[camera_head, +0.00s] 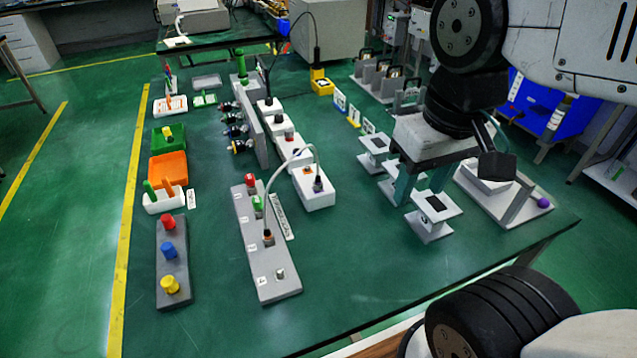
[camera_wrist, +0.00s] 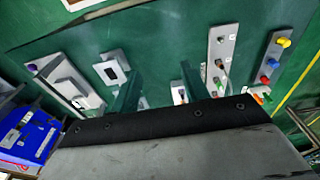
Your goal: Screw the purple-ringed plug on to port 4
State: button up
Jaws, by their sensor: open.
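A grey port strip (camera_head: 270,285) lies near the middle of the table, with a red cap, a green cap and a cabled plug (camera_head: 268,238) along it. A bare metal port (camera_head: 281,273) is at its near end; the label numbers are too small to read. The cable arcs to a plug (camera_head: 318,184) at a white box. I cannot make out a purple ring on any plug. My gripper (camera_head: 422,188) is open and empty, to the right of the strip, among the white stands. In the wrist view its fingers (camera_wrist: 160,85) are spread, with the strip (camera_wrist: 222,60) to their right.
White stands with black pads (camera_head: 432,228) are close to my gripper. A grey base with a purple knob (camera_head: 544,202) is at right. A block with red, blue and yellow pegs (camera_head: 172,292) lies left. An upright rack (camera_head: 253,138) holds several connectors. The table's near middle is clear.

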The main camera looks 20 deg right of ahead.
jog(key=m+g, duration=0.2)
jog(key=m, duration=1.8)
send_over(318, 175)
notch_tip(318, 175, down, 14)
jog(key=shift+s+f, duration=0.1)
jog(key=shift+f, duration=0.05)
jog(key=shift+w+m+t, duration=0.2)
jog(key=shift+m+t, duration=0.1)
jog(key=shift+m, duration=0.5)
jog(key=shift+f, duration=0.25)
notch_tip(318, 175, down, 7)
jog(key=shift+s+f, duration=0.1)
jog(key=shift+f, duration=0.05)
